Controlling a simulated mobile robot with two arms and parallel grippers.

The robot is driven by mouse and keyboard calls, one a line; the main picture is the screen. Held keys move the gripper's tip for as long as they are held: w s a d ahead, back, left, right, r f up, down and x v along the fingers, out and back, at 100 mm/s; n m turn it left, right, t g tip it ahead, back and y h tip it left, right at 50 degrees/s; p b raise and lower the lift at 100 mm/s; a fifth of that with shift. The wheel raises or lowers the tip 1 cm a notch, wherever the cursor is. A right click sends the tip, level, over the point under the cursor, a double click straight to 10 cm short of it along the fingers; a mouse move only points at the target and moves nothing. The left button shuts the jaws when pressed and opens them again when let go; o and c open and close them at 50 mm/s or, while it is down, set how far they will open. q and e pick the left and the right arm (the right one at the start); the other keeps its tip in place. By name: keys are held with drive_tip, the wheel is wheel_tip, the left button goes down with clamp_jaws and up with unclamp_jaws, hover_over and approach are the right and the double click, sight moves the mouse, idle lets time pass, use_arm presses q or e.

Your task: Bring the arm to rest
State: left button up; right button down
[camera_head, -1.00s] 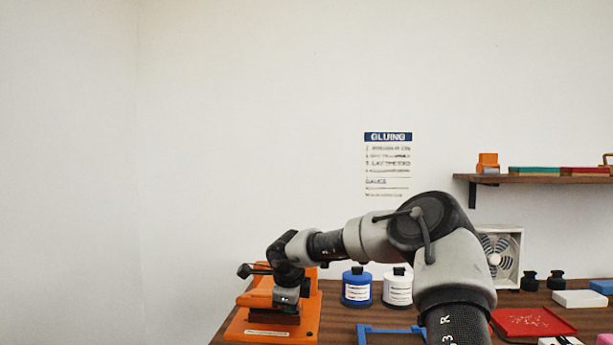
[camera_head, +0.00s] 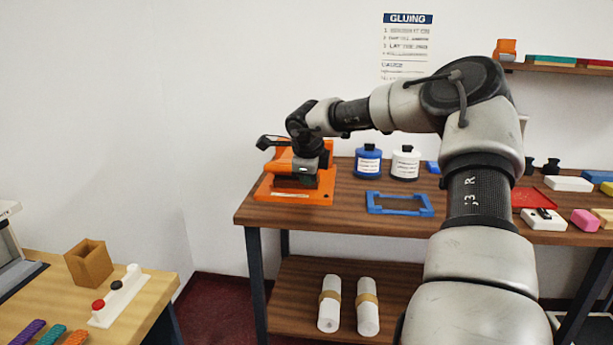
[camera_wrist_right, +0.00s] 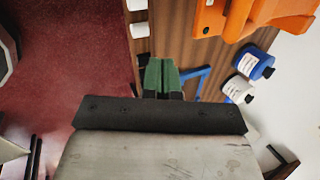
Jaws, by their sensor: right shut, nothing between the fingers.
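My right arm reaches from the lower right over the wooden table (camera_head: 345,185). In the head view my right gripper (camera_head: 298,182) points down in front of the orange device (camera_head: 318,197), hiding part of it. In the right wrist view the green finger pads of the right gripper (camera_wrist_right: 160,74) are together with nothing between them. The orange device (camera_wrist_right: 262,14) lies apart from the fingertips, towards the upper right there. My left gripper is in neither view.
A blue frame (camera_head: 398,210), a blue bottle (camera_head: 367,163) and a white bottle (camera_head: 405,165) stand near the arm. Two white rolls (camera_head: 367,306) are on the lower shelf. A light wooden table (camera_head: 137,310) is at lower left. The red floor (camera_head: 212,315) is bare between the tables.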

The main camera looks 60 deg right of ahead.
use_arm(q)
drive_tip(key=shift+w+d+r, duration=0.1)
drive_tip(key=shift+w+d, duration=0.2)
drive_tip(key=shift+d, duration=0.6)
